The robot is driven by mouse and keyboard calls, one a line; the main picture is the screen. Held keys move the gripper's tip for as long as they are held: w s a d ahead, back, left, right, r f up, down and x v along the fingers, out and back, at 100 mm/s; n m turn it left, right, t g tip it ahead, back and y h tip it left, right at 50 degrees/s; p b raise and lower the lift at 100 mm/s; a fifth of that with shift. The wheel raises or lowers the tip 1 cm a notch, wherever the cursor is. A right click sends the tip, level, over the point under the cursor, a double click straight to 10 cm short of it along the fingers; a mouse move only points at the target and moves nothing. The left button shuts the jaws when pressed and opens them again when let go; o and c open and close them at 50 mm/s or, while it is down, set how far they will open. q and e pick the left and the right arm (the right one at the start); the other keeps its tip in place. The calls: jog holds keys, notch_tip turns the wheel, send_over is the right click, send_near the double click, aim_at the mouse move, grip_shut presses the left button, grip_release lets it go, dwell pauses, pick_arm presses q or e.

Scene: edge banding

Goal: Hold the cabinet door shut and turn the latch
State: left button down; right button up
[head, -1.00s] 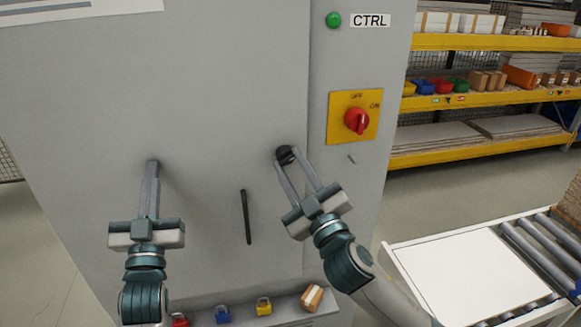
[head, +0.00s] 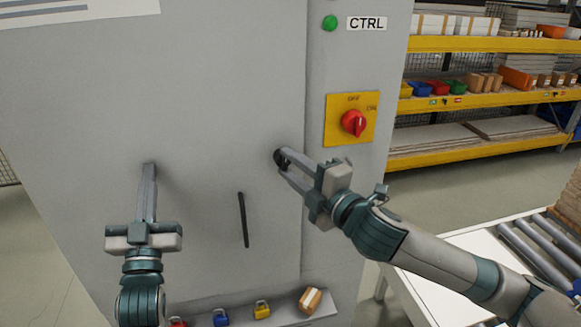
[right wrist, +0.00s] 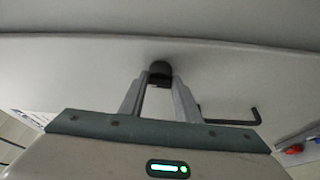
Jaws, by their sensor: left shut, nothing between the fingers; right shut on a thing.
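The grey cabinet door (head: 215,110) fills the left and middle of the head view and looks flush with its frame. My left gripper (head: 150,168) is shut and empty, its fingertips against or very near the door. The black latch knob (head: 278,157) is at the door's right edge. My right gripper (head: 283,161) is shut on it, coming in from the right. In the right wrist view the black latch (right wrist: 160,70) sits between the fingertips, partly hidden by them. A thin black door handle (head: 243,220) stands upright between the grippers.
A red rotary switch (head: 353,122) on a yellow plate and a green button (head: 330,22) are on the cabinet's right side. A ledge below holds several padlocks, including a blue one (head: 221,317), and a small box (head: 310,300). A roller conveyor (head: 530,250) stands at right.

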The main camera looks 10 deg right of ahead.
jog(key=shift+w+d+r+n, duration=0.1)
jog(key=shift+d+r+n, duration=0.15)
jog(key=shift+r+n, duration=0.35)
jog(key=o, duration=1)
jog(key=shift+o, duration=0.2)
jog(key=shift+f, duration=0.15)
jog(key=shift+a, duration=0.1)
